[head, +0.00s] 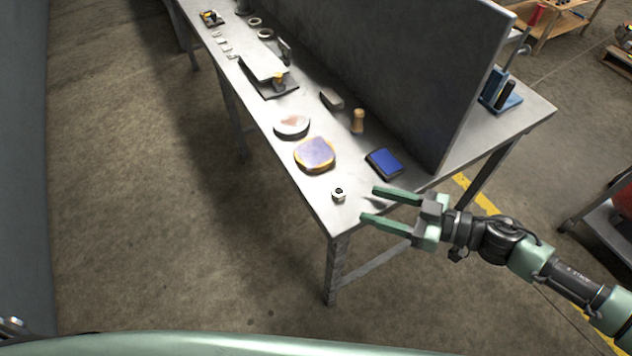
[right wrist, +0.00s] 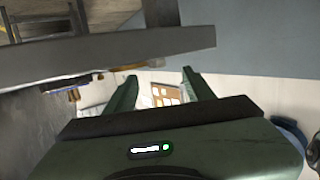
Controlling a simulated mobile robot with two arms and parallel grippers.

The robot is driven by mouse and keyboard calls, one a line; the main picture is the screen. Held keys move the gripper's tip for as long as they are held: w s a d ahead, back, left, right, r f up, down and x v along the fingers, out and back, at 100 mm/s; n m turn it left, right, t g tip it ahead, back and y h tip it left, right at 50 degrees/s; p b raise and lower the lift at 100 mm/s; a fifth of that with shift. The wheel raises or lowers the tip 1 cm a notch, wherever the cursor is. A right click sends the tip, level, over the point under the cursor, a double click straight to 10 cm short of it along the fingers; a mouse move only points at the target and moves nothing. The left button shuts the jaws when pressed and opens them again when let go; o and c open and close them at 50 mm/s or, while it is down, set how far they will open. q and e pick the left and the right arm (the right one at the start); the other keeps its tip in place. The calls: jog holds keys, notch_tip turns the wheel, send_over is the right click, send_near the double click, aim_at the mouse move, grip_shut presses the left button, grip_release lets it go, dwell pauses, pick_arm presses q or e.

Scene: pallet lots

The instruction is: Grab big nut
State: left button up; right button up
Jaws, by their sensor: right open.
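A small silvery big nut (head: 338,194) with a dark hole lies on the grey metal table (head: 352,215) near its front corner. My right gripper (head: 367,204) is open and empty. Its green fingers point left towards the nut, and the fingertips are a short way to the right of it, apart from it. In the right wrist view, the two green fingers (right wrist: 160,82) are spread with nothing between them. I cannot make out the nut in that view. My left gripper is not in view.
A wooden-edged purplish block (head: 315,154), a round pad (head: 291,126), a blue box (head: 384,163) and a wooden-handled tool (head: 358,121) lie beyond the nut. A tall grey panel (head: 400,75) rises along the table's far side.

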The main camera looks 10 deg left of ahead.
aim_at(343, 193)
jog(key=shift+w+a, duration=0.15)
jog(key=shift+a, duration=0.2)
jog(key=x, duration=0.3)
jog(key=shift+w+r+p, duration=0.1)
jog(key=shift+w+p, duration=0.1)
jog(key=shift+p, duration=0.2)
jog(key=x, duration=0.3)
jog(key=shift+w+a, duration=0.25)
jog(key=shift+a, duration=0.25)
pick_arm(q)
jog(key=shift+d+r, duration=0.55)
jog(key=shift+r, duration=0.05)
pick_arm(e)
grip_shut()
